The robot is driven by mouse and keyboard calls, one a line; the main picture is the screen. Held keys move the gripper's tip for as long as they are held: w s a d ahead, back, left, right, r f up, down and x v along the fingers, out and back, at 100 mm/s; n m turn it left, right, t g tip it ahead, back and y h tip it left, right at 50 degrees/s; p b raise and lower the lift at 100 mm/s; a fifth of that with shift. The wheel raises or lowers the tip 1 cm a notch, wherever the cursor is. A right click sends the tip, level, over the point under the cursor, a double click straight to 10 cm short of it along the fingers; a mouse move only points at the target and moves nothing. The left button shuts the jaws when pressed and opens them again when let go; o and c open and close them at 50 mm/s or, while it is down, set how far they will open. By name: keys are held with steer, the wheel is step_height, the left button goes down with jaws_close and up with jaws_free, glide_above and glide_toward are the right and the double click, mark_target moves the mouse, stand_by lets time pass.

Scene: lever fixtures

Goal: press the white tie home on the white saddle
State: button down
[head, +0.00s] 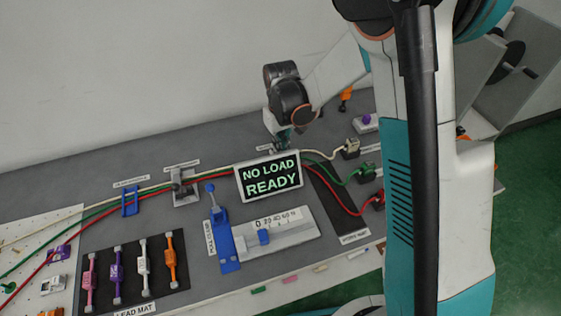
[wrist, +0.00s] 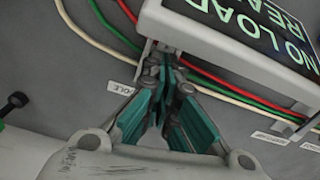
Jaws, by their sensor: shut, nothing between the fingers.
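My gripper (head: 283,141) is shut and empty, low behind the display panel. In the wrist view its fingertips (wrist: 166,62) are together, close to the panel's edge and the cable run. A small pale part (wrist: 152,46) shows just beyond the fingertips, mostly hidden; I cannot tell whether it is the white saddle or the tie, or whether the fingers touch it. A pale grey-white bracket (head: 185,188) stands around the cables left of the panel. I cannot make out a separate white tie on it.
The display panel (head: 268,177) reads NO LOAD READY and stands close in front of my gripper. White, green and red cables run along the bench. A blue bracket (head: 129,202), a blue lever fixture (head: 222,240) and a dark lead mat (head: 110,300) are at the left and front.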

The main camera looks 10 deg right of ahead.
steer(key=shift+r+p, duration=1.15)
steer(key=shift+r, duration=0.9)
step_height(320, 180, up, 12)
steer(key=s+d+r+m+t, duration=0.2)
steer(key=s+d+r+t, duration=0.1)
steer(key=s+d+r, duration=0.55)
steer(key=s+d+m+t, duration=0.1)
steer(key=s+t, duration=0.1)
steer(key=s, duration=0.5)
steer(key=s+d+m+t, duration=0.1)
steer(key=s+d+t, duration=0.1)
steer(key=s, duration=0.5)
steer(key=shift+s+d+f, duration=0.2)
steer(key=shift+s+d, duration=0.1)
steer(key=shift+s, duration=0.05)
